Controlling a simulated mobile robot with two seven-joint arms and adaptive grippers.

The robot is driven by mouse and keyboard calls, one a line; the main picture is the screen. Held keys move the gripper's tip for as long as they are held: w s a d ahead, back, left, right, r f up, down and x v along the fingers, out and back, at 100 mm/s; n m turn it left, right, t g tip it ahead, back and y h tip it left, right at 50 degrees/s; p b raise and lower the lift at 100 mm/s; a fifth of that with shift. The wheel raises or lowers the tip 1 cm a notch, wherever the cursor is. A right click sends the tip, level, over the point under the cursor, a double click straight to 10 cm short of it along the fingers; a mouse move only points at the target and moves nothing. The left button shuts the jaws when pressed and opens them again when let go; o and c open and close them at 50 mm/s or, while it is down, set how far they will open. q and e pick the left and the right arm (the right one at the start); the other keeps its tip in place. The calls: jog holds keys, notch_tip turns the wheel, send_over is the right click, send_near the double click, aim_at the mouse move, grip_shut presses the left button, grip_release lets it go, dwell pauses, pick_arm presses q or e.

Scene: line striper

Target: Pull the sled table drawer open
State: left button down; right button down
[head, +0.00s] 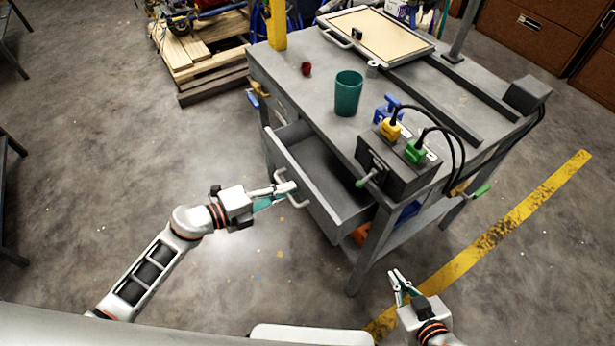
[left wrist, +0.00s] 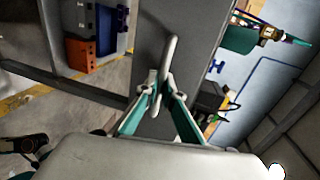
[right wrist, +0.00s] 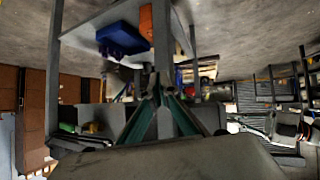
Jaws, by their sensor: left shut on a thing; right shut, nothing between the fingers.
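The grey sled table (head: 400,100) stands at the centre right of the head view. Its drawer (head: 325,175) is pulled out toward me and its inside shows empty. My left gripper (head: 288,188) is shut on the drawer's pale bar handle (head: 297,200). In the left wrist view the handle (left wrist: 171,55) runs between the fingers, against the grey drawer front (left wrist: 190,25). My right gripper (head: 397,280) is shut and empty, low and in front of the table's near leg. It touches nothing that I can see.
On the tabletop are a teal cup (head: 348,93), a small red object (head: 306,69), a framed tray (head: 375,35) and a grey box with yellow and green plugs (head: 398,160). A lower shelf holds blue and orange bins. The floor left of the drawer is clear.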

pick_arm(q)
jog(key=f+v, duration=0.2)
jog(key=v, duration=0.7)
jog(key=f+v, duration=0.2)
jog(key=v, duration=0.8)
jog(key=shift+s+a+b, duration=0.35)
jog(key=shift+a+b, duration=0.1)
pick_arm(e)
jog(key=shift+w+d+f, duration=0.1)
jog(key=shift+w+d, duration=0.15)
jog(key=shift+w, duration=0.15)
jog(key=shift+s+f, duration=0.1)
pick_arm(q)
jog(key=c, duration=2.5)
grip_release()
jog(key=v, duration=1.2)
pick_arm(e)
jog(key=shift+s, duration=0.1)
